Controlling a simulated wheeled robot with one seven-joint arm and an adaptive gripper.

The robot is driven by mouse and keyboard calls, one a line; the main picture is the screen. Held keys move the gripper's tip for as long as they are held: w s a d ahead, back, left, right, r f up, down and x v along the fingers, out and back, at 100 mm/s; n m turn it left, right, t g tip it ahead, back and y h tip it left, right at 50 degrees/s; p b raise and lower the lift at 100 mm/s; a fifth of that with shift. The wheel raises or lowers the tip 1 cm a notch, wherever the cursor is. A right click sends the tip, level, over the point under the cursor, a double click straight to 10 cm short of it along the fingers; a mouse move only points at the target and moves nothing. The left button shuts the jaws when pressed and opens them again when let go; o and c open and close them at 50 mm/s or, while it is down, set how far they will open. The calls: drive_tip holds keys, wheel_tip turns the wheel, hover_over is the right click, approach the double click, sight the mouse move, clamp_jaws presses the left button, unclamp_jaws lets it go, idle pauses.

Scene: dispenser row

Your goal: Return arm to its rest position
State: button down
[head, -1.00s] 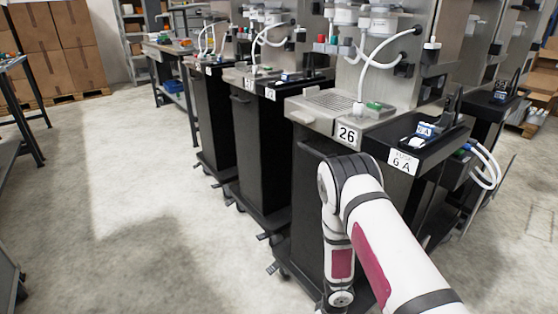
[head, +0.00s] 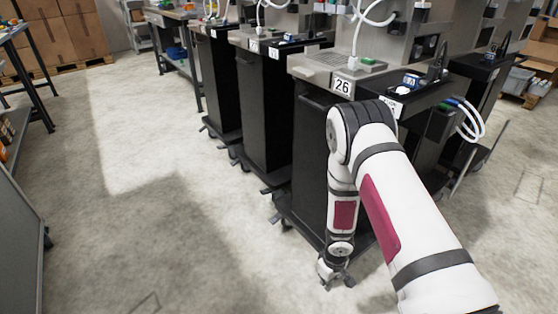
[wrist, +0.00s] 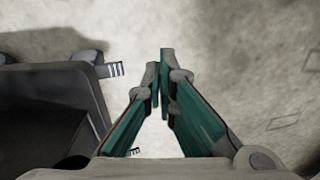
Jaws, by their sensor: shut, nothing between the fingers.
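My arm hangs folded down in front of the dispenser station with the "26" label (head: 343,86) in the head view. My gripper (head: 328,272) points down near the floor, beside the foot of that station. In the wrist view my gripper (wrist: 161,75) shows its two green fingers brought together at the tips, with nothing between them. Bare floor lies beyond the fingertips.
Black dispenser stations (head: 262,120) stand in a row, with footed bases reaching onto the floor. A dark cart edge (wrist: 85,85) is close left of my gripper in the wrist view. Open concrete floor (head: 150,210) lies left. A grey cabinet (head: 22,235) stands at the left edge.

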drive_tip(key=w+d+r+m+t+h, duration=0.1)
drive_tip(key=w+d+r, duration=0.1)
drive_tip(key=r, duration=0.6)
drive_tip(key=w+d+r+m+t+h, duration=0.1)
drive_tip(key=w+d+r, duration=0.15)
drive_tip(key=r, duration=0.55)
drive_tip(key=w+d+r+m+t+h, duration=0.1)
drive_tip(key=w+d+r, duration=0.15)
drive_tip(key=r, duration=0.65)
drive_tip(key=s+d+r+m+h, duration=0.1)
drive_tip(key=s+d+r, duration=0.25)
drive_tip(key=r, duration=0.65)
drive_tip(key=s+r+m+g, duration=0.2)
drive_tip(key=s+r+m, duration=0.1)
drive_tip(key=s+r, duration=1.2)
drive_tip(key=s+a+r+y, duration=0.15)
drive_tip(key=s+a, duration=0.25)
drive_tip(key=s, duration=0.7)
drive_tip(key=s+a+r+y, duration=0.1)
drive_tip(key=s+a+y, duration=0.2)
drive_tip(key=s, duration=0.7)
wheel_tip(320, 180, up, 28)
drive_tip(key=t+p, duration=0.3)
drive_tip(key=p, duration=2.3)
drive_tip(key=shift+d+r+p, duration=0.15)
drive_tip(key=shift+d+p, duration=0.05)
drive_tip(key=shift+p, duration=0.15)
